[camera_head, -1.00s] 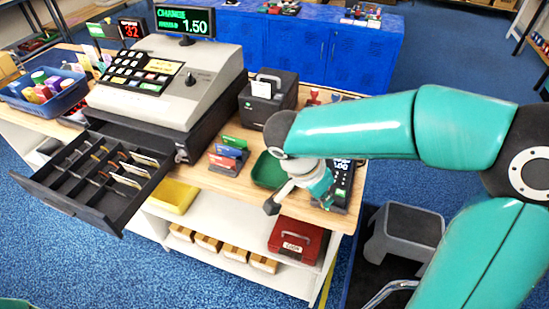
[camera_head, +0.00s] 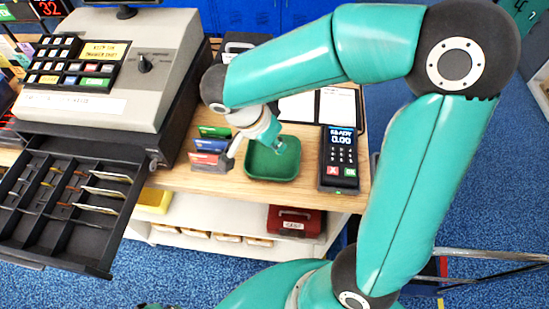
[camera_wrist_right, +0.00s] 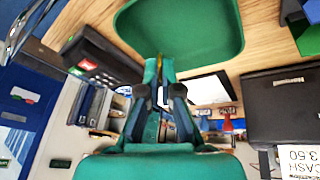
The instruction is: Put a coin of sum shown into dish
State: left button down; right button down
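The green dish (camera_head: 283,166) lies on the wooden counter and looks empty where I can see inside. My right gripper (camera_head: 277,148) points down over the dish in the head view. In the right wrist view its two fingers (camera_wrist_right: 160,65) are close together, with the green dish (camera_wrist_right: 185,25) just beyond them. The open cash drawer (camera_head: 70,195) has dark compartments with thin light and brownish pieces, too small to identify as coins. My left gripper is not in view.
A card terminal (camera_head: 341,160) reading 0.00 stands right of the dish. Coloured cards (camera_head: 209,146) stand left of it. The cash register (camera_head: 110,70) is at the back left; its display is cut off. A red cash box (camera_head: 296,221) sits on the shelf below.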

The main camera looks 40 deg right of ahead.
aim_at(276, 165)
notch_tip(276, 165, down, 2)
jog(key=shift+w+f+b, duration=0.1)
jog(key=shift+f+b, duration=0.05)
jog(key=shift+b, duration=0.25)
jog(key=shift+f, duration=0.35)
jog(key=c, duration=1.2)
grip_release()
jog(key=shift+c, duration=0.2)
jog(key=s+v, duration=0.1)
jog(key=v, duration=1)
jog(key=shift+w+a+r, duration=0.2)
jog(key=shift+w+r, duration=0.2)
jog(key=shift+w, duration=0.1)
